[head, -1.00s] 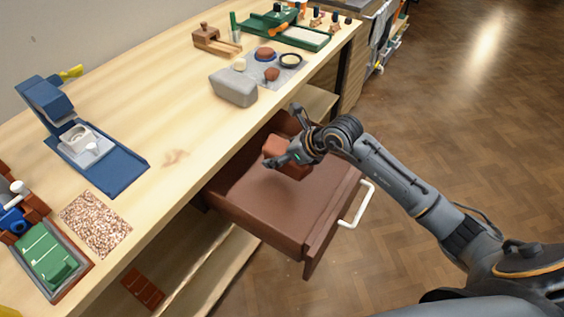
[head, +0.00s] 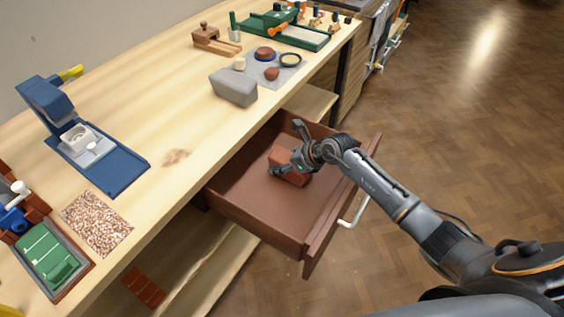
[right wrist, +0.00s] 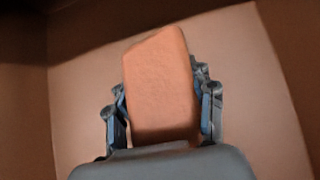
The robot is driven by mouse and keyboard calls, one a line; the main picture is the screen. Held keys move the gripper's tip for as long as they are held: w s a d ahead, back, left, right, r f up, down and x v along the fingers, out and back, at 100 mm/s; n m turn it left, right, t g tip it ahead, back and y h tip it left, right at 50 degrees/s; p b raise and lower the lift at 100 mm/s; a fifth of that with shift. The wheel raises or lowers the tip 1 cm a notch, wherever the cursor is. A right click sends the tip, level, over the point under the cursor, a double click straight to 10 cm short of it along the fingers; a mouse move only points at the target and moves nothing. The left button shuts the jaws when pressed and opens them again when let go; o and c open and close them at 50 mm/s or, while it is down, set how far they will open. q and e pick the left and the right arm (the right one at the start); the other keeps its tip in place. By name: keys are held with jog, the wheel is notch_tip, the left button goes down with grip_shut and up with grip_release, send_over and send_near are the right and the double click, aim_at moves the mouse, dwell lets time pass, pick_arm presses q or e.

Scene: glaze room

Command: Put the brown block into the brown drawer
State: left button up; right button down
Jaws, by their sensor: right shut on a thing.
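The brown block (head: 281,158) is in my right gripper (head: 286,149), inside the open brown drawer (head: 245,190). In the right wrist view the block (right wrist: 160,85) stands between the two fingers of the gripper (right wrist: 162,105), which are shut on its sides. The drawer floor (right wrist: 85,95) and walls show around it there. The block is low over the floor, towards the drawer's far end; I cannot tell whether it touches. The drawer is pulled out from under the worktop, with a white handle (head: 355,210) on its front. My left gripper is out of view.
The wooden worktop (head: 150,120) runs along the drawer's left, with a grey block (head: 233,87) near its edge. A blue stand (head: 110,165), a speckled tile (head: 96,222) and a green item (head: 48,255) lie further left. The floor at right is clear.

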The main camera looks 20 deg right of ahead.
jog(key=shift+w, duration=0.1)
jog(key=shift+c, duration=2.4)
grip_release()
jog(key=shift+r, duration=0.15)
jog(key=v, duration=1.2)
